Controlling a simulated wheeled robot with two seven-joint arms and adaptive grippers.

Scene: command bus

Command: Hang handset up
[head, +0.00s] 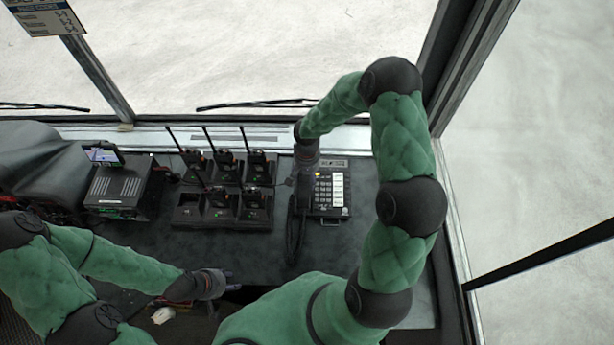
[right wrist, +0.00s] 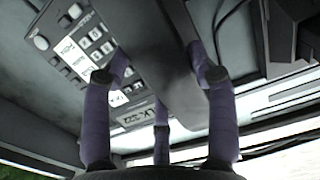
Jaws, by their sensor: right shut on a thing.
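The desk phone (head: 331,188) sits on the dark dashboard, with its keypad facing up. The dark handset (head: 298,205) lies along the phone's left side; its upper part is hidden under my right gripper (head: 306,160). In the right wrist view the handset (right wrist: 172,65) runs between the purple fingers of my right gripper (right wrist: 165,80), which is shut on it. The phone's keypad (right wrist: 90,48) shows beside it there. I cannot tell whether the handset touches its cradle. My left gripper (head: 218,284) is low at the dashboard's front edge, away from the phone; its fingers are unclear.
A charging rack (head: 200,222) with several upright radios and antennas stands left of the phone. A grey radio box (head: 118,188) with a small screen (head: 103,154) is further left. The windscreen is behind.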

